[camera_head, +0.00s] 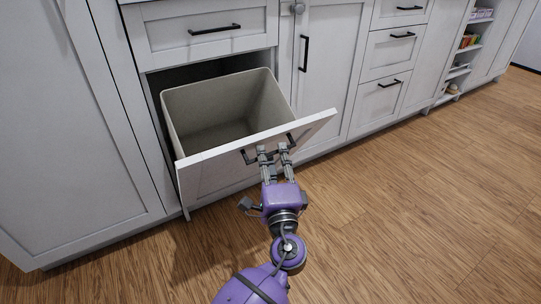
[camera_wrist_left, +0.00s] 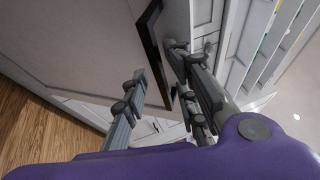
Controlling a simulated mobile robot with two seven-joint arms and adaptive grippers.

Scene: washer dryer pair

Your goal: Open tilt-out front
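The tilt-out front (camera_head: 210,172) is a pale grey panel, tipped outward at the top in the head view. A beige bin (camera_head: 190,105) stands behind it, its empty interior visible from above. The front's black bar handle (camera_head: 246,158) is partly hidden by my left gripper (camera_head: 273,149). The fingers are spread apart at the handle. In the left wrist view, the handle (camera_wrist_left: 152,45) runs between the fingers of the left gripper (camera_wrist_left: 157,66), with a gap on the left finger's side. My right gripper is in neither view.
A shut drawer (camera_head: 205,30) lies above the opening. A cabinet door (camera_head: 325,70) and a stack of drawers (camera_head: 385,55) stand to the right, shut. A tall panel (camera_head: 60,110) stands to the left. The wooden floor (camera_head: 420,210) in front is clear.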

